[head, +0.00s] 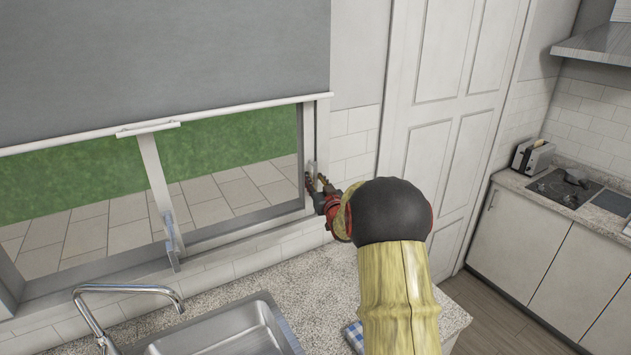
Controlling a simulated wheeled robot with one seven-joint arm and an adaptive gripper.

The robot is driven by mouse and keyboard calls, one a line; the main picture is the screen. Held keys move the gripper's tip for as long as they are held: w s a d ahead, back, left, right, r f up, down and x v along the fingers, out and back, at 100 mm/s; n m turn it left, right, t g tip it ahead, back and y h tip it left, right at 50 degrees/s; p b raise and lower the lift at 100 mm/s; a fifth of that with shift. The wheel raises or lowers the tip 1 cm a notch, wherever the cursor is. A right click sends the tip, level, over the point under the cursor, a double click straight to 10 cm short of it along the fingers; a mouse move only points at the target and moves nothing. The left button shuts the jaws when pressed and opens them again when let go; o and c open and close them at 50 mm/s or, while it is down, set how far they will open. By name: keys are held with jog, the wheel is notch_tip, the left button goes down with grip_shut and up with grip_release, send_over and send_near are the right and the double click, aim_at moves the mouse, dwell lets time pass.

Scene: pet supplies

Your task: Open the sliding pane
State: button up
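The sliding window has a right-hand pane (235,160) whose glass shows grass and paving outside. A light upright stile (157,185) stands left of this pane, with a grey handle (172,243) low on it. Another small pale handle (312,168) sits at the right side of the window frame. My gripper (318,183) is at this right handle, with its dark fingers on either side of the handle's lower part. Whether they press on it is too small to tell. My arm hides part of the wall and counter to the right.
A grey roller blind (160,60) covers the window's upper part. Below are a tap (125,290), a sink (215,335) and a speckled counter (310,275) with a blue checked cloth (354,335). A tall white door (450,110) and a toaster (533,157) on another counter are at right.

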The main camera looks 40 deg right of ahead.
jog(key=shift+c, duration=0.4)
grip_shut()
dwell(0.4)
